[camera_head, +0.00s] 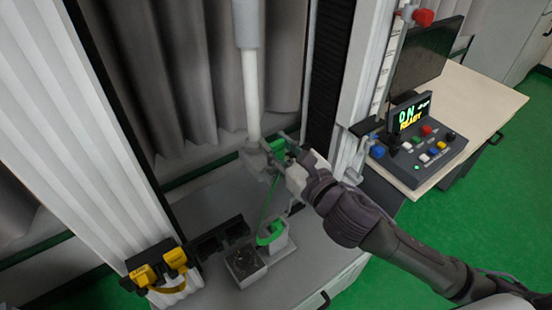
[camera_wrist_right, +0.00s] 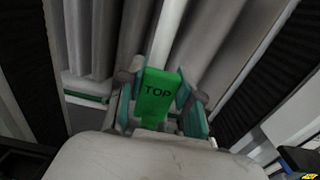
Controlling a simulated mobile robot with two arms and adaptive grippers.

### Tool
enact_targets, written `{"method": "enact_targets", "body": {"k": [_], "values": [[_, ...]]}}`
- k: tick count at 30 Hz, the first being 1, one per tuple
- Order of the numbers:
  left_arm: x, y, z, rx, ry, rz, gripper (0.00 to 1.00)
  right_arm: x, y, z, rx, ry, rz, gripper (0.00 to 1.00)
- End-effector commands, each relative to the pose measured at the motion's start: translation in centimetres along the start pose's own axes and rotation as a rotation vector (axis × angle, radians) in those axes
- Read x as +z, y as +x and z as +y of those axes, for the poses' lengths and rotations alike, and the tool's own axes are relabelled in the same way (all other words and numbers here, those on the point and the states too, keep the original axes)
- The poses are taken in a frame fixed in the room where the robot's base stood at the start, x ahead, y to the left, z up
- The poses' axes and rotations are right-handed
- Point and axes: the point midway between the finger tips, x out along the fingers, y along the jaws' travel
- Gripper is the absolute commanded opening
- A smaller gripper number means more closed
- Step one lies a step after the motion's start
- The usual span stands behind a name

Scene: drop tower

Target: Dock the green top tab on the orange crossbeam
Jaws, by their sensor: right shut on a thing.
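The green top tab (camera_wrist_right: 158,92), marked TOP, is between the fingers of my right gripper (camera_wrist_right: 160,106) in the right wrist view. The gripper is shut on it. In the head view the green tab (camera_head: 277,146) shows partly at my right gripper (camera_head: 282,152), beside the lower end of a pale vertical rod. A thin green strap (camera_head: 266,198) runs down from near the gripper to a green piece (camera_head: 270,234) at a light grey holder. I see no orange crossbeam in either view. My left gripper is not in view.
The pale rod (camera_head: 251,95) hangs close to the gripper, with a grey block at its end. White columns stand left and right. Black blocks (camera_head: 220,238) and a yellow-and-black item (camera_head: 160,268) are at lower left. A control box (camera_head: 420,145) with a lit display sits at right.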

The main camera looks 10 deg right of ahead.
Motion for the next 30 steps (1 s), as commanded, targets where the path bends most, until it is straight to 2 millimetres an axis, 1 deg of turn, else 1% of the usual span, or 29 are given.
{"method": "enact_targets", "body": {"k": [2,7,10,12,15,19,23,24,26,27,28,30], "values": [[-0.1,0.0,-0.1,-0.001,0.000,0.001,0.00,-0.3,0.3,0.2,0.000,0.001,0.000,0.12],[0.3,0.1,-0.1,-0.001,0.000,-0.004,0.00,-2.9,0.2,0.2,-0.002,0.002,0.005,0.12],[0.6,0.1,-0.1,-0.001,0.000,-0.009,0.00,-4.0,0.3,0.2,-0.001,0.001,0.001,0.12],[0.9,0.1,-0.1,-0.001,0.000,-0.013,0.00,-4.3,0.2,0.2,-0.001,-0.001,0.001,0.12],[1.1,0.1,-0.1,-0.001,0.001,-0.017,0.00,-4.2,0.2,0.2,0.000,-0.002,-0.001,0.12],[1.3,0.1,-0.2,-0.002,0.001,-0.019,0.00,-4.2,0.2,0.1,0.000,-0.002,-0.001,0.12],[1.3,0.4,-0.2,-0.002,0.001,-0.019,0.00,-4.7,0.2,0.2,0.000,-0.002,0.000,0.12],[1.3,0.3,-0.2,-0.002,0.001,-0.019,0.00,-4.6,0.2,0.2,0.001,-0.002,0.000,0.40],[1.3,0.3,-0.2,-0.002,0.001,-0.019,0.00,-4.5,0.2,0.2,0.000,-0.002,0.000,0.50],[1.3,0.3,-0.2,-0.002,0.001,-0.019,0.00,-4.5,0.2,0.2,0.000,-0.001,0.000,0.57],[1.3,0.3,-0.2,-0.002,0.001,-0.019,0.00,-4.5,0.2,0.1,0.000,-0.001,0.000,0.60],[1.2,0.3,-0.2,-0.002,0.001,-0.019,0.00,-4.5,0.2,0.1,0.000,-0.001,0.000,0.60]]}}
